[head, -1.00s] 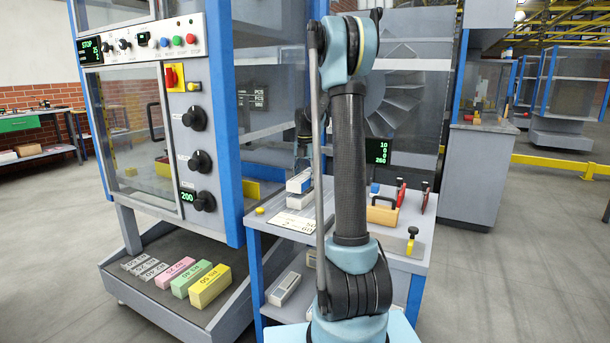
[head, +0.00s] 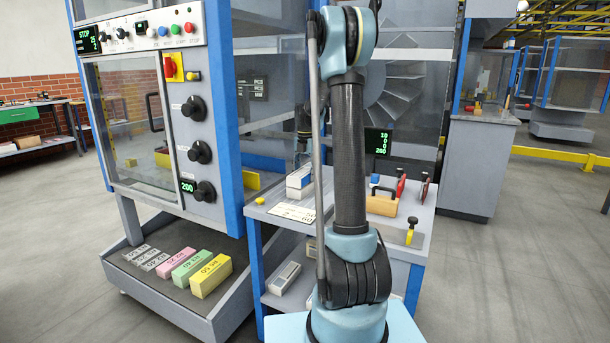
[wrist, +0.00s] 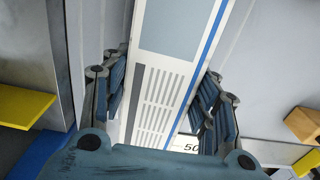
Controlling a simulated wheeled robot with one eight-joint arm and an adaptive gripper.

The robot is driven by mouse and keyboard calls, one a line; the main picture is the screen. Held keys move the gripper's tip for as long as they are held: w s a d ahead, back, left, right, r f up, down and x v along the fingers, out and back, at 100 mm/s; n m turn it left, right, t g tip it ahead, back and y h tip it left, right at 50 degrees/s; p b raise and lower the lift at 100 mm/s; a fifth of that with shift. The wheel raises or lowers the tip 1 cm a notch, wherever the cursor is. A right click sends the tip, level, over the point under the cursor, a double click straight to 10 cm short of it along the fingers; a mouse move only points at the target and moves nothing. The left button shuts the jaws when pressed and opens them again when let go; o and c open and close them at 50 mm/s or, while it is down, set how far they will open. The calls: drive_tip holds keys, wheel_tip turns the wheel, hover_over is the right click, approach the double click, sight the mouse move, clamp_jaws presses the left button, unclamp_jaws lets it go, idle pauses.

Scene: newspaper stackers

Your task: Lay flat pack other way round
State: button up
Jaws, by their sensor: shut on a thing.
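The flat pack (head: 299,181) is a white pack with blue and grey print on the left part of the grey bench top. In the wrist view the pack (wrist: 166,72) runs lengthwise between my fingers, its printed face toward the camera. My gripper (wrist: 163,100) is shut on it, one finger along each side. In the head view my gripper (head: 303,152) is above the pack, partly hidden by my arm. The pack's right end is also hidden by my arm, and I cannot tell whether it touches the bench.
A printed card (head: 293,212) lies in front of the pack. A blue machine post stands close on the left. Similar packs (head: 284,277) lie on the lower shelf.

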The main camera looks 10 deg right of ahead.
drive_tip(key=shift+f, duration=0.25)
drive_tip(key=o, duration=1.4)
drive_tip(key=shift+o, duration=0.2)
